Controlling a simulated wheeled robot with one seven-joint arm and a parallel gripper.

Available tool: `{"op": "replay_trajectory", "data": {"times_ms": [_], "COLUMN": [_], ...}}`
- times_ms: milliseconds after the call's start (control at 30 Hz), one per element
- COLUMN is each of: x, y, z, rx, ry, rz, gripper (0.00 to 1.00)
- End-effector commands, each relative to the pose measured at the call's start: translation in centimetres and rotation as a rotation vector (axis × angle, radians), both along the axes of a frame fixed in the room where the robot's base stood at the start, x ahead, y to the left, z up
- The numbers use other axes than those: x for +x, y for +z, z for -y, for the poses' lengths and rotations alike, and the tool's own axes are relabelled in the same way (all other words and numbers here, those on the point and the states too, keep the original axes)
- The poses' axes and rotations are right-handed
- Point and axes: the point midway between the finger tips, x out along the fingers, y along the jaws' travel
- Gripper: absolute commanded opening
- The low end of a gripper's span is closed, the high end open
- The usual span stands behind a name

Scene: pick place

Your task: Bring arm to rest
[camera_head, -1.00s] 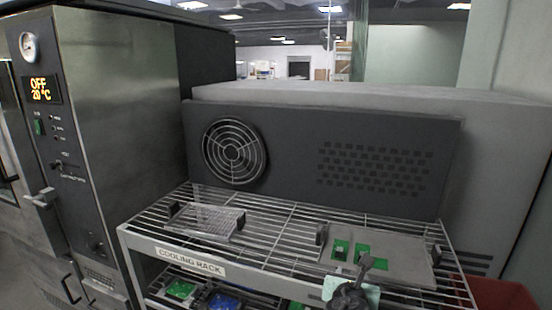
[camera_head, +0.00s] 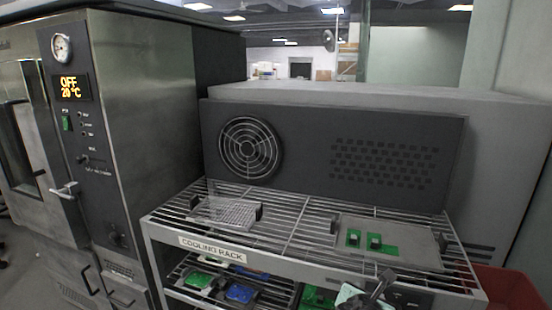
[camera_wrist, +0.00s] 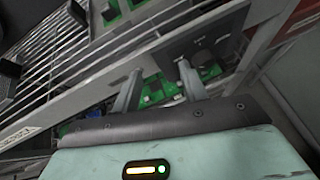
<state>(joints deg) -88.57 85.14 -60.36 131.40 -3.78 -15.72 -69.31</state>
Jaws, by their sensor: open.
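My gripper (camera_wrist: 158,85) shows in the wrist view with its two grey fingers spread apart and nothing between them. It is in front of the cooling rack (camera_head: 213,249), near the rack's front rail on the right side. In the head view part of my arm end shows at the bottom edge, right of centre; its fingers are not clear there. Green circuit boards lie behind and below the fingers in the wrist view.
A tray with green boards (camera_head: 400,245) and a wire tray (camera_head: 226,212) lie on the rack top. Green and blue boards (camera_head: 240,293) are on the lower shelf. A red bin (camera_head: 512,288) stands at right. A steel oven (camera_head: 150,120) reading OFF stands at left.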

Motion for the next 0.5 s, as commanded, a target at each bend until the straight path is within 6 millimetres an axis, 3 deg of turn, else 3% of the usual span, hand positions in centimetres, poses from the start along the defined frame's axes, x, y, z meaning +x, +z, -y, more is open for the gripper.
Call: {"op": "replay_trajectory", "data": {"times_ms": [300,500], "x": [-5.1,-11.1], "y": [-3.7,-5.1], "z": [2.5,1.3], "rx": [0.255,0.511], "ry": [-0.34,-0.697], "rz": [-0.1,-0.201], "gripper": [0.43,0.43]}}
